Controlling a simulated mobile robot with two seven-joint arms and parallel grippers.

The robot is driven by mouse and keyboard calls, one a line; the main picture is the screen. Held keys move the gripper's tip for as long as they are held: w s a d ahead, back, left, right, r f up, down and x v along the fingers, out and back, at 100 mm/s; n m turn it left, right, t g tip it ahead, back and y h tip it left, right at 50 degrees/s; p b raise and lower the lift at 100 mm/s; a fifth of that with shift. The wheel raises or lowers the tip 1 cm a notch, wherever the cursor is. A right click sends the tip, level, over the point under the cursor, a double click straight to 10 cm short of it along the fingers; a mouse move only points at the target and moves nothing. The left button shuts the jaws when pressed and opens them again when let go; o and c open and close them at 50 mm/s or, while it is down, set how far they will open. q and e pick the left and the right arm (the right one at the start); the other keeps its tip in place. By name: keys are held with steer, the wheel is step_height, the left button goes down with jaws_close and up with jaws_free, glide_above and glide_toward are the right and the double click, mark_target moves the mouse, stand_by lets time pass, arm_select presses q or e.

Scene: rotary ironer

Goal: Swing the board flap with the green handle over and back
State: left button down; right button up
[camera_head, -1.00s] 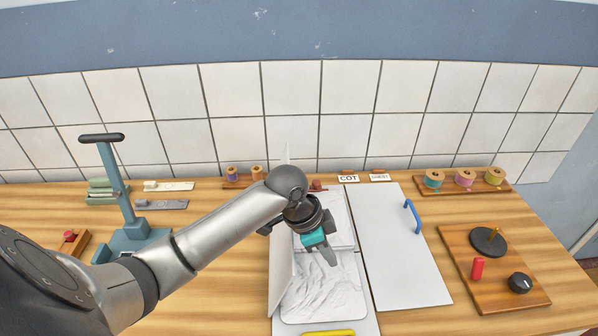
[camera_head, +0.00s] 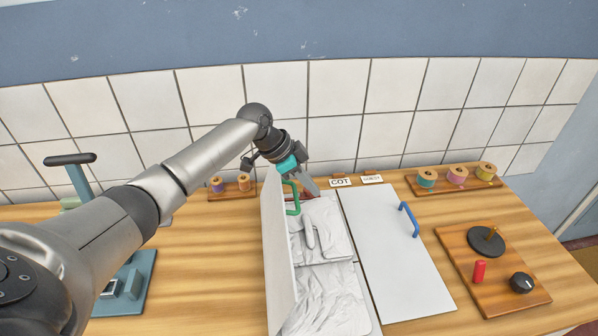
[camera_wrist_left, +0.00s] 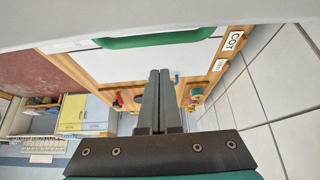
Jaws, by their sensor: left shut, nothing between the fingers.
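The white board flap (camera_head: 277,255) stands up on edge, close to upright, at the left side of its bed in the head view. Its green handle (camera_head: 292,198) sticks out from the flap's right face near the far end; it also shows in the wrist view (camera_wrist_left: 155,40). My left gripper (camera_head: 309,184) is shut and empty, just beyond and to the right of the handle. Its closed fingers (camera_wrist_left: 160,98) lie clear of the handle in the wrist view. White crumpled cloth (camera_head: 330,297) lies on the bed beside the flap. My right gripper is not in view.
A flat white board (camera_head: 392,255) with a blue handle (camera_head: 408,219) lies to the right. COT label (camera_head: 340,182), thread spools (camera_head: 457,176) and tiled wall stand behind. A wooden panel with a red peg (camera_head: 479,271) is at right. A blue-grey press (camera_head: 125,285) stands left.

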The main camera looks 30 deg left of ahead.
arm_select(q)
steer(key=shift+s+a+f+p, duration=0.35)
steer(key=shift+s+a+f, duration=0.1)
steer(key=shift+a, duration=0.1)
steer(key=shift+s+a+f+p, duration=0.3)
steer(key=shift+s+a+p, duration=0.1)
steer(key=shift+a, duration=0.15)
